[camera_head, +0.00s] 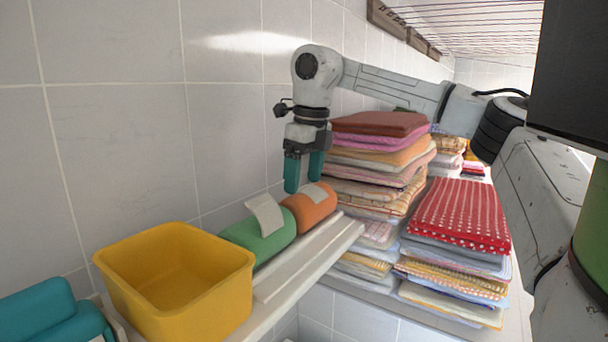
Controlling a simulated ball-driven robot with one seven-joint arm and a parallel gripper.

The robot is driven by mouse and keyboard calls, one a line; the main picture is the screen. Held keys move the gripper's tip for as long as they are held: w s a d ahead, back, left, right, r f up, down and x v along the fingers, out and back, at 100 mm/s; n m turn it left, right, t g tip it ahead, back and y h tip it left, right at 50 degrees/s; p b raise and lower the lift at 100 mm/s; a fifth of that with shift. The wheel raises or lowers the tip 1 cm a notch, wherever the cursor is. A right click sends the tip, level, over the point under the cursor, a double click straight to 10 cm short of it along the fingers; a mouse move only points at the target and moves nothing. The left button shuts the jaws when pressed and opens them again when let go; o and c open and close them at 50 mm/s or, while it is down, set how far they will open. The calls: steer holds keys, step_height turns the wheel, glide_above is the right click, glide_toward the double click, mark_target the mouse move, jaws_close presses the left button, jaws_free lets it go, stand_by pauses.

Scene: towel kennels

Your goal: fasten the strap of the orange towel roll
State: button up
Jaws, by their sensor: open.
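The orange towel roll (311,208) lies on a narrow white shelf by the tiled wall, behind a green towel roll. A pale strap flap (318,190) shows on top of the orange roll, partly hidden by the gripper; I cannot tell whether it is fastened. My gripper (303,174) points down with its teal fingers apart and seemingly empty. Its fingertips are over or just behind the orange roll's upper left side. I cannot tell whether they touch it.
The green towel roll (245,240) has a pale strap (265,215) sticking up. A yellow bin (215,313) stands in front of it, with teal rolls (45,312) at the lower left. Tall stacks of folded towels (375,140) and a red dotted towel (460,212) crowd the right.

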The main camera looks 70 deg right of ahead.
steer(key=shift+r, duration=0.15)
step_height(320, 180, up, 10)
steer(key=s+b, duration=0.1)
steer(key=b, duration=0.1)
steer(key=shift+s+a+r, duration=0.15)
steer(key=shift+a+r, duration=0.05)
steer(key=shift+r, duration=0.05)
steer(key=shift+s+f, duration=0.1)
stand_by(0.6)
